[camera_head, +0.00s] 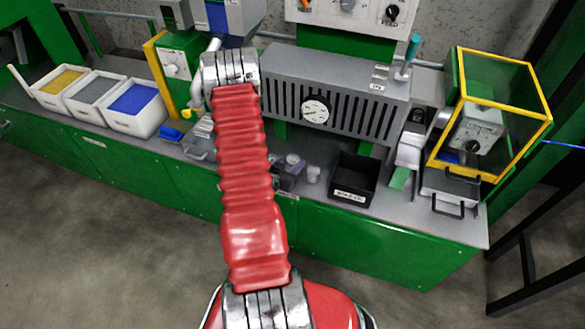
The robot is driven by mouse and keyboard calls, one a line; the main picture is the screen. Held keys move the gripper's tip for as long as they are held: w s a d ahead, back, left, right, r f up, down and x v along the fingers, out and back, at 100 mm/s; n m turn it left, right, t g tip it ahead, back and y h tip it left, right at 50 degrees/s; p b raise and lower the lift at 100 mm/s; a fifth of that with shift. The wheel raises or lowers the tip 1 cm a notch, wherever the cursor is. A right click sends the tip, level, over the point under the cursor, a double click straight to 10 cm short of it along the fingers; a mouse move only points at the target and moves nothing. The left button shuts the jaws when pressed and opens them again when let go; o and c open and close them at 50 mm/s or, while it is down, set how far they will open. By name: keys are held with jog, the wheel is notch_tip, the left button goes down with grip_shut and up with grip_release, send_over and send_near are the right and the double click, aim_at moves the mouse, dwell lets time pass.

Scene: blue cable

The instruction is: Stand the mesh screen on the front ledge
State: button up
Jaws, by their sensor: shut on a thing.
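My red arm (243,165) rises from the bottom centre to a grey metal joint (230,72) in front of the machine. My gripper cannot be made out; the arm hides part of the scene behind it. I cannot pick out a mesh screen with certainty. The grey worktop of the green bench, with its front ledge (468,230), runs across the picture. Its middle stretch is partly covered by my arm.
White bins (108,98) with yellow, grey and blue fill stand left. A slotted grey machine (335,95) with a dial stands centre.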

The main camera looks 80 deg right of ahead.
jog(key=shift+f, duration=1.4)
jog(key=shift+f, duration=0.1)
jog(key=o, duration=1.1)
jog(key=shift+o, duration=0.2)
jog(key=shift+a, duration=0.1)
jog(key=v, duration=1.2)
